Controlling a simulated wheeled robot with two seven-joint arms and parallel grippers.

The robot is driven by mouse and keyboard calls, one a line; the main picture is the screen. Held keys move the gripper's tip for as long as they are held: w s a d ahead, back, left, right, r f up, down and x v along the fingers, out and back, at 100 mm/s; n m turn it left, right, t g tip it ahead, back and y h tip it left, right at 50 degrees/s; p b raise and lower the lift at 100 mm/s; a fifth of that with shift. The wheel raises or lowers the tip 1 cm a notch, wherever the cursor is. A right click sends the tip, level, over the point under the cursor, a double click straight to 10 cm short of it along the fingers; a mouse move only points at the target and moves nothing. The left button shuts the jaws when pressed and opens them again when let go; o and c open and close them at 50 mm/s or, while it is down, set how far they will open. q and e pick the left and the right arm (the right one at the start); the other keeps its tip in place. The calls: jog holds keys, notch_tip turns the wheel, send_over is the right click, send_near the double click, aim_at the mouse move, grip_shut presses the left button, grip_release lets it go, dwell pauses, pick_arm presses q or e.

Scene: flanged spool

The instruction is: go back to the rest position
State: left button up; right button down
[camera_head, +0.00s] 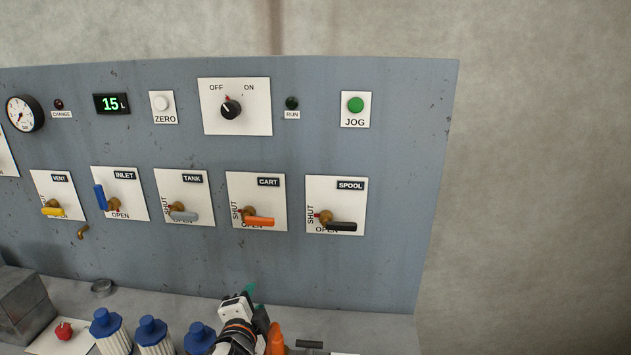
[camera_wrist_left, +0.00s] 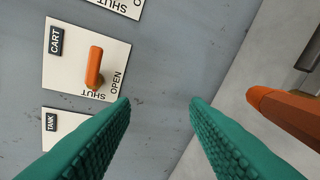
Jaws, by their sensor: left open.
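My left gripper (camera_head: 257,297) is low in the middle of the head view, in front of the panel's lower part. Its green fingers (camera_wrist_left: 159,104) show in the left wrist view, wide apart with nothing between them. The fingers are apart from the panel's valves; the orange CART handle (camera_wrist_left: 95,68) shows beyond them, upper left in that view. My right gripper is in neither view.
The blue-grey panel (camera_head: 330,115) carries a switch (camera_head: 230,108), a green JOG button (camera_head: 355,104) and several valve handles. Blue-capped cylinders (camera_head: 152,330) and an orange object (camera_head: 276,338) stand near my left gripper. A grey block (camera_head: 22,302) sits at left.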

pick_arm(q)
jog(key=s+a+f+n+g, duration=0.1)
jog(key=s+f+n+g, duration=0.35)
jog(key=s, duration=0.65)
jog(key=s+a+f+n+g, duration=0.25)
jog(key=s+f+n, duration=0.2)
jog(key=s, duration=0.75)
jog(key=s+a+f+n+g, duration=0.1)
jog(key=s+f+n+g, duration=0.3)
jog(key=s, duration=0.7)
notch_tip(320, 180, down, 26)
jog(key=m+g, duration=0.1)
jog(key=g, duration=0.1)
jog(key=s+a+f+g, duration=0.1)
jog(key=s+a+f, duration=0.1)
jog(key=s+f, duration=1.5)
jog(key=shift+s+a+f+m+h, duration=0.15)
jog(key=shift+f+m+h, duration=0.05)
jog(key=shift+m+h, duration=0.1)
